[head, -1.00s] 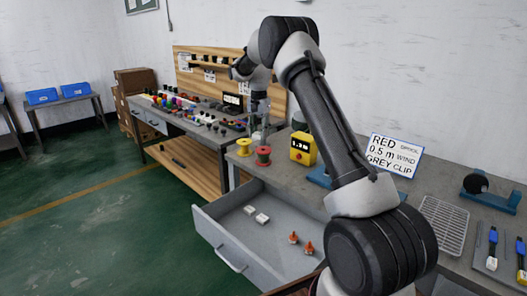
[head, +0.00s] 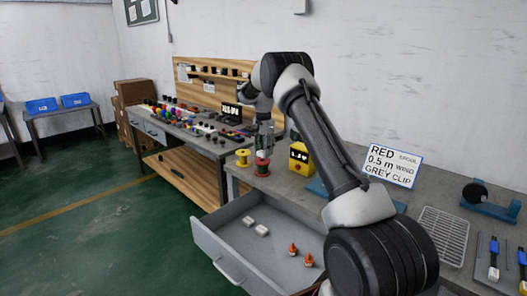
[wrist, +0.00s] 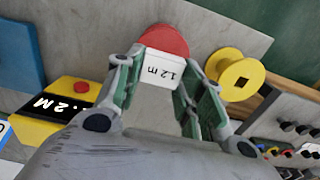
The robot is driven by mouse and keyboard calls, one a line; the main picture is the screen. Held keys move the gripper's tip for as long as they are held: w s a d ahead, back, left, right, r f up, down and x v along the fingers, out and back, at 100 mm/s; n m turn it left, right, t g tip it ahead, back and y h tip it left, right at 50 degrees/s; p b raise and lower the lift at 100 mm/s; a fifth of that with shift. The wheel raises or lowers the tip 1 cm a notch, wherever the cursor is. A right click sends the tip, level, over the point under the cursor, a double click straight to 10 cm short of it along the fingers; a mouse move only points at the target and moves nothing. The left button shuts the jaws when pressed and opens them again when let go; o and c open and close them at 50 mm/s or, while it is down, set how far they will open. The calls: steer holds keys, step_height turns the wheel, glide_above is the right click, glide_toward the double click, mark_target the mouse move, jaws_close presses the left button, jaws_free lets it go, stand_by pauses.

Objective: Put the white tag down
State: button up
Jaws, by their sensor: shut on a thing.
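In the head view my gripper (head: 264,145) points down just above the red spool (head: 262,168) on the grey bench. The tag cannot be made out there.
A yellow spool (head: 243,158) stands close beside the red one, also in the wrist view (wrist: 235,74). A yellow meter box (head: 300,158) stands to the right. An open drawer (head: 225,262) with white and orange parts juts out below. A sign (head: 393,166) stands farther right.

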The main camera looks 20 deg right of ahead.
steer(key=shift+f, duration=0.25)
steer(key=shift+f, duration=0.5)
steer(key=o, duration=0.8)
steer(key=shift+c, duration=0.2)
